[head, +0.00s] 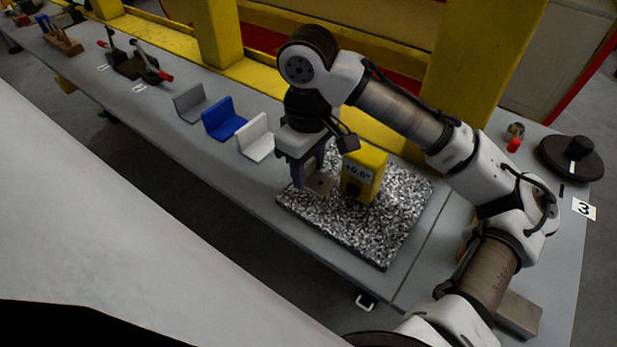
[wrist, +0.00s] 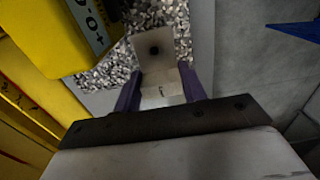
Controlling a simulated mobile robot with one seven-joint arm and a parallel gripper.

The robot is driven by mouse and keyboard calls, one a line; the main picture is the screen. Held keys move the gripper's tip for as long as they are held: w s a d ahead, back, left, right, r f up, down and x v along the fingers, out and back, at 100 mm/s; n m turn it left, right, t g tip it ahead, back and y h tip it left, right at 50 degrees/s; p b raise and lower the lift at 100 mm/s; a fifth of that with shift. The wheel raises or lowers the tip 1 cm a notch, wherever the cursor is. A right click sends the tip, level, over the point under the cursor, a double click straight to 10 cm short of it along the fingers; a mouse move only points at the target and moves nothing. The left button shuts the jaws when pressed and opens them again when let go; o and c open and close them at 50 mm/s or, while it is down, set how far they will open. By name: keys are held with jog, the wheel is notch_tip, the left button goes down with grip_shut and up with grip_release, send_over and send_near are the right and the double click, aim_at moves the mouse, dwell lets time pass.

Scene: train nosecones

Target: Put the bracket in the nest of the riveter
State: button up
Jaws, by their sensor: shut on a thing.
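My gripper (head: 311,172) is shut on a bracket (head: 320,186), a small beige-grey angled plate with a dark hole. In the wrist view the bracket (wrist: 154,48) sits between the two purple fingers (wrist: 161,90), its holed leaf facing the camera. The bracket is over the speckled plate, just left of the yellow gauge. I cannot tell whether it touches the plate. No riveter nest can be made out for certain. A dark device with red-tipped levers (head: 136,64) stands far up the bench at upper left.
The yellow gauge (head: 364,173), showing +0.0°, stands close beside the bracket on the speckled plate (head: 385,235). Grey (head: 189,103), blue (head: 223,120) and white (head: 257,138) angled pieces stand left of my gripper. A black round device (head: 571,157) is at right, near a 3 label.

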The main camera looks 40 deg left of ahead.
jog(key=shift+f, duration=1.9)
jog(key=shift+f, duration=0.15)
jog(key=o, duration=1.1)
jog(key=shift+c, duration=0.2)
